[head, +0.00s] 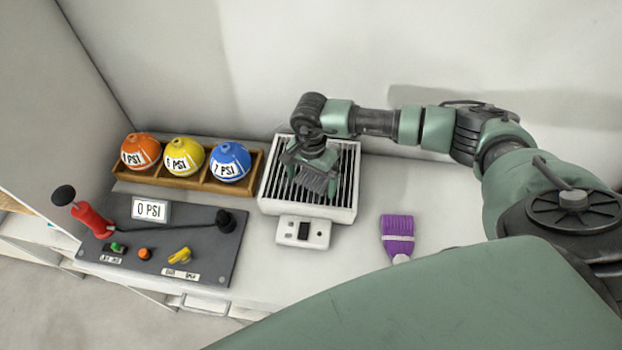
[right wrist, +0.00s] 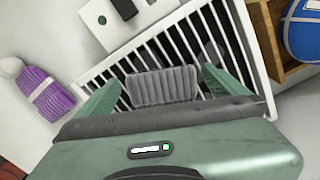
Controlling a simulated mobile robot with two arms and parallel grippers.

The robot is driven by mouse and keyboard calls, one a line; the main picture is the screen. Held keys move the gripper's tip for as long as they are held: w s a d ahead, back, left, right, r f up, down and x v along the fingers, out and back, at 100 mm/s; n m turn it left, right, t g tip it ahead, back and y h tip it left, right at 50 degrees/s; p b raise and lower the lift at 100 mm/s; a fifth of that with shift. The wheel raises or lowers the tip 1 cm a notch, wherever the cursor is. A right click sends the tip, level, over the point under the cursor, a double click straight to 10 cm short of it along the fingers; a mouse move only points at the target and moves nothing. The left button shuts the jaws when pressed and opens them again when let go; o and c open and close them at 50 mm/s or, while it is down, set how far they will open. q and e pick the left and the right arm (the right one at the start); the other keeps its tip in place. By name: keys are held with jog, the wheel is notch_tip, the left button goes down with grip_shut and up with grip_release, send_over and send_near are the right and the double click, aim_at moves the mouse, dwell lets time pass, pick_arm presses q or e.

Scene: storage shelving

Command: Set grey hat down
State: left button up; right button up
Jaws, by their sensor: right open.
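The grey hat (head: 318,183) is a ribbed knit piece on the slatted top of the white heater-like box (head: 347,208). My right gripper (head: 308,164) is directly above the hat, pointing down. In the right wrist view the grey hat (right wrist: 163,87) lies between the two spread green fingers of my right gripper (right wrist: 163,76), with gaps on both sides. The gripper body hides the hat's near end there. The purple hat (head: 397,228) lies on the white counter to the right of the box; it also shows in the right wrist view (right wrist: 45,88). My left gripper is not in view.
A wooden tray (head: 195,184) with orange (head: 141,151), yellow (head: 184,157) and blue (head: 230,162) balls stands left of the box. A grey control panel (head: 190,242) with levers and knobs sits in front. The counter around the purple hat is clear. A wall stands behind.

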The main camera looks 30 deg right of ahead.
notch_tip(320, 180, up, 12)
jog(key=b, duration=0.3)
jog(key=shift+f, duration=0.15)
dwell(0.4)
